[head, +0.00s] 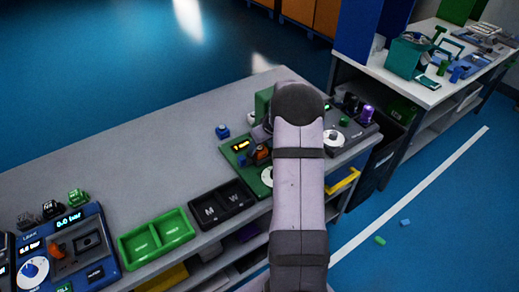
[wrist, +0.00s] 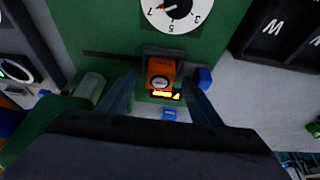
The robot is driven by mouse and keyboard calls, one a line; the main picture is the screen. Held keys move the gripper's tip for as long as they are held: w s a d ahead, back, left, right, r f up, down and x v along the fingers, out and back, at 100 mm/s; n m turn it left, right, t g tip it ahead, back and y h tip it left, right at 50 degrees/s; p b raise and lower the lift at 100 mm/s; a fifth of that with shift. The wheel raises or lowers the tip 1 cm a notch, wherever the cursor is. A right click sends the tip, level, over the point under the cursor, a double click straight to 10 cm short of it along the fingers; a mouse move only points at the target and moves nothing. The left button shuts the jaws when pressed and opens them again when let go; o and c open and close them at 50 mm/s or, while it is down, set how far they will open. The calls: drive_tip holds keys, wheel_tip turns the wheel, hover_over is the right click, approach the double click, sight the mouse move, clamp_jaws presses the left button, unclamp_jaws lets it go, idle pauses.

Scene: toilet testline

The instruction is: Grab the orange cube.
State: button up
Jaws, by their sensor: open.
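The orange cube (wrist: 160,70) shows in the wrist view, with a round white dial-like mark on its face. It sits at a dark holder on the green panel (wrist: 110,30), above a small lit yellow display. My gripper (wrist: 160,88) is open, with one finger at either side of the cube's near side. I cannot tell whether the fingers touch it. In the head view the orange cube (head: 262,154) shows just left of my arm, on the green device (head: 230,151). My arm hides most of the gripper there.
A blue cube (wrist: 204,77) lies close to the right finger, and a blue piece (wrist: 169,114) shows between the fingers. A white dial (wrist: 176,12) is beyond the cube. The bench's back left is clear.

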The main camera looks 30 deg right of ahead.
drive_tip(key=shift+x, duration=1.05)
drive_tip(key=c, duration=1.2)
drive_tip(key=shift+r, duration=0.1)
